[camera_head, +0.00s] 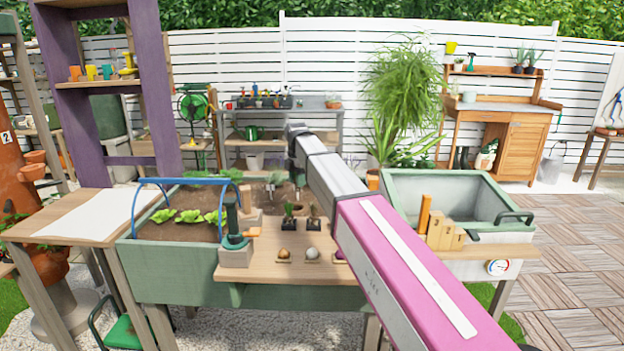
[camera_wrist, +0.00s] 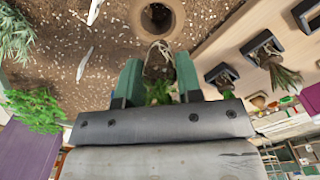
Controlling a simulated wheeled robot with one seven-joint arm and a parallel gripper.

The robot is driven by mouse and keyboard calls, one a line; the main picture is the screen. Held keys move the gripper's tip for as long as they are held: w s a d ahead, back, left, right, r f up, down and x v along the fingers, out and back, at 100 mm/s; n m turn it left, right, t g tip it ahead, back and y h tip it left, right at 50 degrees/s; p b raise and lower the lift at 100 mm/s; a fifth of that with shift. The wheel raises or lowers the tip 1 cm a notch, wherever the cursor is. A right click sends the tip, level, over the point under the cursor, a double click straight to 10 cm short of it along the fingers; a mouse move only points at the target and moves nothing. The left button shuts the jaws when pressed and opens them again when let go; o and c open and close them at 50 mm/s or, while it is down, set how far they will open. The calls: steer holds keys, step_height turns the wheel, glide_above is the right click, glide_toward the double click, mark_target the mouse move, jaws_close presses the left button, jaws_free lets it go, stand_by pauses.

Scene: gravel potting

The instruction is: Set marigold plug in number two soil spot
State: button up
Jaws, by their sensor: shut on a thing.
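In the wrist view my gripper (camera_wrist: 158,74) is shut on a small plug (camera_wrist: 158,60) with a dark brown root ball and green leaves, taken to be the marigold plug. The leaves sit near the gripper's palm and the root ball points away from it. A round hole with a brown rim (camera_wrist: 138,14) lies in the soil just beyond the root ball, near the top edge. The plug appears beside the hole, not in it; its height above the soil is unclear. In the head view my arm hides the plug.
The soil bed (camera_head: 178,232) has lettuces (camera_head: 188,215) under a blue hoop (camera_head: 136,205). A green basin (camera_head: 405,190) stands to the right.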

steer(key=shift+w+a+f, duration=0.1)
steer(key=shift+a+f, duration=0.1)
steer(key=shift+a, duration=0.2)
steer(key=shift+f, duration=3.7)
steer(key=shift+f, duration=1.2)
steer(key=o, duration=1.2)
steer(key=shift+o, duration=0.2)
steer(key=shift+r, duration=4.55)
